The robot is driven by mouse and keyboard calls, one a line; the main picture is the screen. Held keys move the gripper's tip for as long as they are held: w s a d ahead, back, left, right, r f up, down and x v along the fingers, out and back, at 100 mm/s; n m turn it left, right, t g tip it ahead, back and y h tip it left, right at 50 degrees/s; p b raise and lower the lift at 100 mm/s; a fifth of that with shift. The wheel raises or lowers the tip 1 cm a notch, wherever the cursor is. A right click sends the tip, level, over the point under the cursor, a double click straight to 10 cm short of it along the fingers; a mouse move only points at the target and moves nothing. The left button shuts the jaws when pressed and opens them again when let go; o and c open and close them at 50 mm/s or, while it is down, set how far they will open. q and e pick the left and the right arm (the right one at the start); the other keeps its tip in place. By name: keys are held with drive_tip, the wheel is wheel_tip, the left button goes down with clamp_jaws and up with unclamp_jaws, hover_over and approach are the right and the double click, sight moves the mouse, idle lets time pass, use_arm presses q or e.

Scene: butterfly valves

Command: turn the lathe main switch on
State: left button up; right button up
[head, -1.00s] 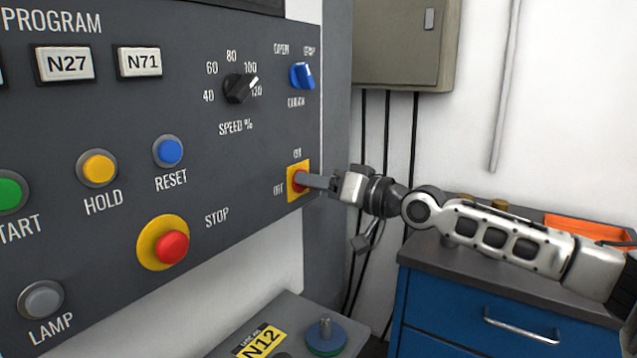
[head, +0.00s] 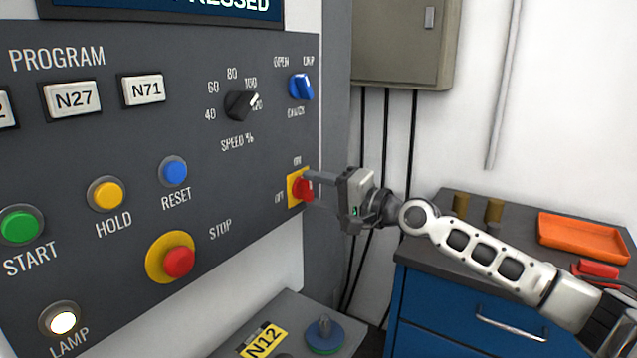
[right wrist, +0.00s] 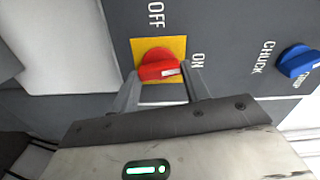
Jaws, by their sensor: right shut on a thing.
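The main switch is a red rotary knob (head: 303,188) on a yellow plate at the right edge of the dark panel, with ON above it and OFF to its left. My right gripper (head: 312,187) comes from the right and is shut on the knob, one finger above and one below. In the right wrist view the knob (right wrist: 158,65) sits between the fingertips of my gripper (right wrist: 160,78). Its white mark is at the end on the side of the ON label. My left gripper is not in view.
A blue chuck knob (head: 301,86) and black speed dial (head: 240,105) are above the switch. The red stop button (head: 179,261) and white-lit lamp (head: 63,322) are lower left. A blue cabinet (head: 460,310) with an orange tray (head: 583,238) stands right.

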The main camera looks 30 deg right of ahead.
use_arm(q)
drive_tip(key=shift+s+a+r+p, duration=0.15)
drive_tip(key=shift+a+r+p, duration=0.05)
drive_tip(key=shift+p, duration=0.35)
use_arm(e)
drive_tip(key=shift+m, duration=0.9)
drive_tip(key=o, duration=1)
drive_tip(key=shift+d, duration=0.1)
